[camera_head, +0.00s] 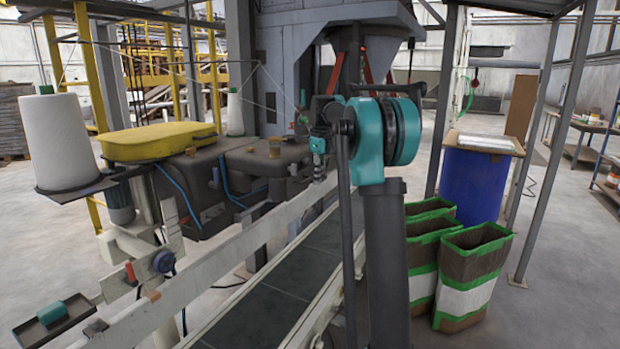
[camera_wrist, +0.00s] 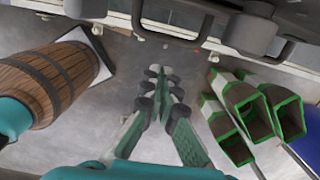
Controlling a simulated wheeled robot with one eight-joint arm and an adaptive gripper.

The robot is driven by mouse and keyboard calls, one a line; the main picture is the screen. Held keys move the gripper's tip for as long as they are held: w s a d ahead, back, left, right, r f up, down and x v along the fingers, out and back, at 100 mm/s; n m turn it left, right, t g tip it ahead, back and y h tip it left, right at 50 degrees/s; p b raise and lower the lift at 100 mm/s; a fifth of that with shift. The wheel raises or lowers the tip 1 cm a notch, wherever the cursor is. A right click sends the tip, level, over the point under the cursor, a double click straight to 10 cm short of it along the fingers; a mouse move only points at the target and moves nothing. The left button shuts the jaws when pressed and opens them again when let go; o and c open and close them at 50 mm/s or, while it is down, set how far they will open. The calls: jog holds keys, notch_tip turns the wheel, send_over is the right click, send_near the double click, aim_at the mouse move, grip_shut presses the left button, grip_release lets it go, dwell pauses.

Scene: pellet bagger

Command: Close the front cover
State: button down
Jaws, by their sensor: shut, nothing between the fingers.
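In the head view, a yellow lid-like part (camera_head: 160,141) lies on top of a dark machine housing (camera_head: 207,178) at the left. I cannot tell whether it is the front cover; no part is clearly identifiable as that cover. In the wrist view, my gripper (camera_wrist: 163,76) points away from the camera over open floor, its green fingers converging at the tips. It is shut and empty, with nothing seen touching it. In the head view, my teal and dark arm stands at the centre and hides part of the machine behind it.
A pale rail and dark conveyor belt (camera_head: 262,310) run diagonally in front of the machine. Open bags (camera_head: 468,282) and a blue drum (camera_head: 476,187) stand at the right.

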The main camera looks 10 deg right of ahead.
notch_tip(320, 180, up, 9)
jog(key=s+f+n+t, duration=0.1)
jog(key=s+f+n, duration=1.1)
jog(key=s+f, duration=0.5)
jog(key=s+a+f+n+t, duration=0.1)
jog(key=s+f+n+t, duration=0.1)
jog(key=s+f+n, duration=1.1)
jog(key=s+f, duration=0.5)
jog(key=s, duration=0.6)
jog(key=shift+a+t+h, duration=0.15)
jog(key=shift+t+h, duration=0.15)
jog(key=shift+r, duration=0.1)
